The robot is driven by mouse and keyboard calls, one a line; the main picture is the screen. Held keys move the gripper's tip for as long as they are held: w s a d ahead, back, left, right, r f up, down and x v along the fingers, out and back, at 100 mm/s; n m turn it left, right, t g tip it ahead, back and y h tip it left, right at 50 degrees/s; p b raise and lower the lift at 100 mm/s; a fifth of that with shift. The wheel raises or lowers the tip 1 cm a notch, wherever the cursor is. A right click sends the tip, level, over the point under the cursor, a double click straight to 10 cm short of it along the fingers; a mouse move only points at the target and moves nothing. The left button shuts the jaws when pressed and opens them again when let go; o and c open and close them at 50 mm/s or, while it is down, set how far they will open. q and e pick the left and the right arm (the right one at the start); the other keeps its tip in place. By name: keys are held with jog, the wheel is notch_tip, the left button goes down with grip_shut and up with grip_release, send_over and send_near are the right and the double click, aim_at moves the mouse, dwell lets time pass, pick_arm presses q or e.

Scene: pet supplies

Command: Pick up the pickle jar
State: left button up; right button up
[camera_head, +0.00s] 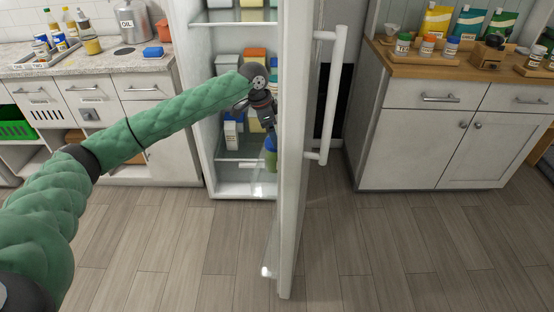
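A green jar (271,158), which looks like the pickle jar, shows beside the inner face of the open fridge door (293,150). My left gripper (269,128) points down directly above it, at the jar's top. The fingers are small and partly hidden, so I cannot tell whether they are open or closed on the jar. Whether the jar rests on a door shelf is also unclear. My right gripper is out of view.
The fridge (205,130) stands open with boxes on its shelves. Its door, with a long white handle (333,95), stands just right of my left gripper. A counter (60,63) with bottles is at left, and a wood-topped cabinet (450,130) at right. The floor is clear.

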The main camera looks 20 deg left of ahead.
aim_at(275, 157)
pick_arm(q)
jog(key=shift+s+d+f, duration=0.1)
jog(key=shift+d+f, duration=0.2)
jog(key=shift+f, duration=0.15)
jog(key=shift+d+f, duration=0.1)
jog(key=shift+f, duration=0.25)
jog(key=shift+w+f, duration=0.2)
jog(key=shift+f, duration=0.4)
jog(key=shift+p+x, duration=0.6)
jog(key=shift+x, duration=1.6)
jog(key=c, duration=1.1)
jog(key=shift+c, duration=1.3)
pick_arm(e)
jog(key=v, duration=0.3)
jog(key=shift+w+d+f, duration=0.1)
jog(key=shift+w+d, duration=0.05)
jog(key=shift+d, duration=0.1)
pick_arm(q)
jog(key=shift+r, duration=0.1)
